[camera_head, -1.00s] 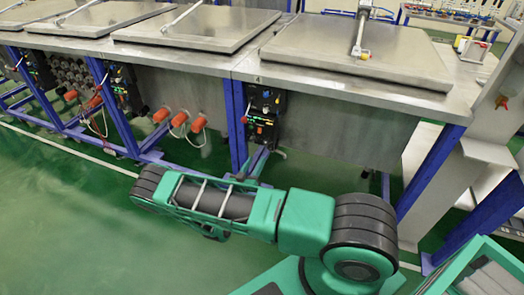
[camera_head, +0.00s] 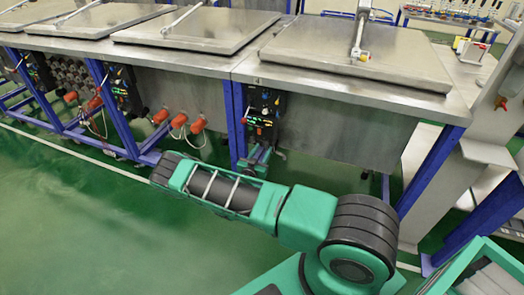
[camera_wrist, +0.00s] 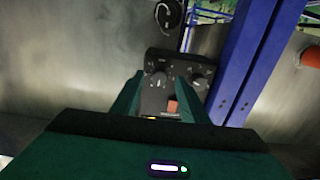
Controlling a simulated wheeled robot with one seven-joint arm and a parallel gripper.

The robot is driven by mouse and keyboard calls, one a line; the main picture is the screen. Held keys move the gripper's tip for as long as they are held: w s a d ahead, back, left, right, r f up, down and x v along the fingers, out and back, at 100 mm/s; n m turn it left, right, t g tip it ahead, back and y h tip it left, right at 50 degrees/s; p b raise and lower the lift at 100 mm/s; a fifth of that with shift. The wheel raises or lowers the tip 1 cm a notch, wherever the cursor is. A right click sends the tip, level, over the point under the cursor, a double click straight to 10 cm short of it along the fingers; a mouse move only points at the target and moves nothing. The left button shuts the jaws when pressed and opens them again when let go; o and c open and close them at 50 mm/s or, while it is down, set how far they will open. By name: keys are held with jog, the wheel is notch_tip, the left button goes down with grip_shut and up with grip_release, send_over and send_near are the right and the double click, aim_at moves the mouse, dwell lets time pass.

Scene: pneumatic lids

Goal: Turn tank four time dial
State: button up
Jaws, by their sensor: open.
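Tank four (camera_head: 345,125) is the steel tank marked 4 at the right of the row in the head view. Its black control panel (camera_head: 264,108) hangs at its left, beside a blue post. In the wrist view the panel (camera_wrist: 150,63) shows two dark knobs with pale pointers, a left knob (camera_wrist: 158,80) and a right knob (camera_wrist: 199,80). Their labels are too small to read, so I cannot tell which is the time dial. My gripper (camera_wrist: 158,88) is open and empty, its fingertips in front of the panel either side of the left knob. Contact cannot be told.
An orange-red block (camera_wrist: 172,105) shows between my fingers. A round black fitting (camera_wrist: 168,14) sits beyond the panel. A blue post (camera_wrist: 245,60) stands close on the right in the wrist view. Orange plugs (camera_head: 180,120) are on the neighbouring tank. The green floor (camera_head: 80,220) is clear at left.

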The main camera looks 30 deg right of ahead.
jog(key=shift+x, duration=0.8)
jog(key=shift+c, duration=0.5)
grip_shut()
jog(key=shift+a+n, duration=0.1)
jog(key=shift+n, duration=0.4)
jog(key=shift+o, duration=0.5)
grip_release()
jog(key=shift+s, duration=0.1)
